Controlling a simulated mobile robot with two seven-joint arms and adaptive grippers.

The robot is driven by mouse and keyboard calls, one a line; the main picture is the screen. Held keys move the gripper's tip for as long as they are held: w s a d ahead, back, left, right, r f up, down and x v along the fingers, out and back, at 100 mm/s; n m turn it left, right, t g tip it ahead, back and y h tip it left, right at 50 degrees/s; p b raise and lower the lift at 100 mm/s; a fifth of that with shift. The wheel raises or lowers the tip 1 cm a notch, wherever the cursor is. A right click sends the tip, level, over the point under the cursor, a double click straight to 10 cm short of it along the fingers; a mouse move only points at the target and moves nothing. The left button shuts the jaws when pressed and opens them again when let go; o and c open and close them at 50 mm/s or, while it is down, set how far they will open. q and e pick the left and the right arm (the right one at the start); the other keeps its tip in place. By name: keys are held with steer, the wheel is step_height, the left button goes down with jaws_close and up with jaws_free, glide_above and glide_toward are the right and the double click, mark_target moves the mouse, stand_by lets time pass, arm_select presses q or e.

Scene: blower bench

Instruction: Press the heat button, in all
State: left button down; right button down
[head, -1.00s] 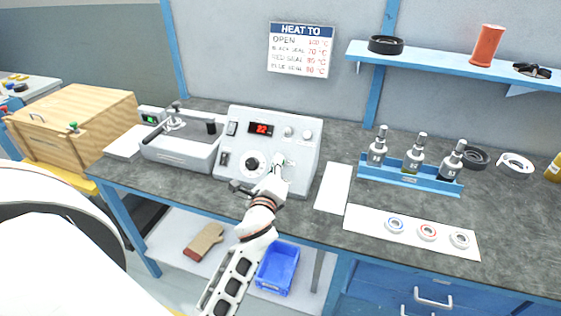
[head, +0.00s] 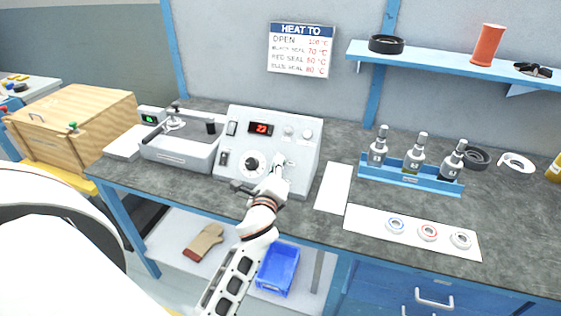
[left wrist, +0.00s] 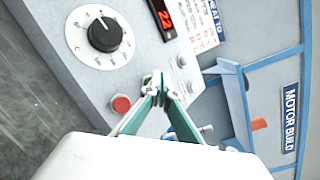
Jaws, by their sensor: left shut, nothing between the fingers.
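The grey-white heater unit (head: 228,135) stands on the bench, with a lit red display (head: 260,128) and a black dial (head: 251,164) on its sloped front. The display also shows in the left wrist view (left wrist: 162,18). There, a round red button (left wrist: 121,104) sits below the dial (left wrist: 104,34). I cannot read a heat label on any button. My left gripper (head: 279,162) is shut and empty, its tips at the panel right of the dial. In the left wrist view the fingertips (left wrist: 156,83) are right of the red button; contact is unclear. My right gripper is not in view.
A blue rack (head: 410,181) with three bottles and a white strip (head: 355,222) with three rings lie to the right. A metal tray unit (head: 180,155) stands left of the heater. A "HEAT TO" sign (head: 301,50) hangs behind. A shelf (head: 450,66) overhangs the right side.

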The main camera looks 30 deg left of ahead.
arm_select(q)
steer(key=shift+w+f, duration=0.1)
stand_by(0.4)
steer(key=shift+s+d+r+p, duration=0.1)
steer(key=shift+s+r+p, duration=0.4)
steer(key=shift+s+p, duration=0.05)
steer(key=shift+s+d+r+p, duration=0.15)
steer(key=shift+s+r+p, duration=0.4)
steer(key=shift+r+p, duration=0.2)
steer(key=shift+s+d+r+p, duration=0.15)
steer(key=shift+s+r+p, duration=0.35)
steer(key=shift+s+p, duration=0.1)
steer(key=shift+s+d+r+p, duration=0.15)
steer(key=shift+s+r+p, duration=0.35)
steer(key=shift+s, duration=0.05)
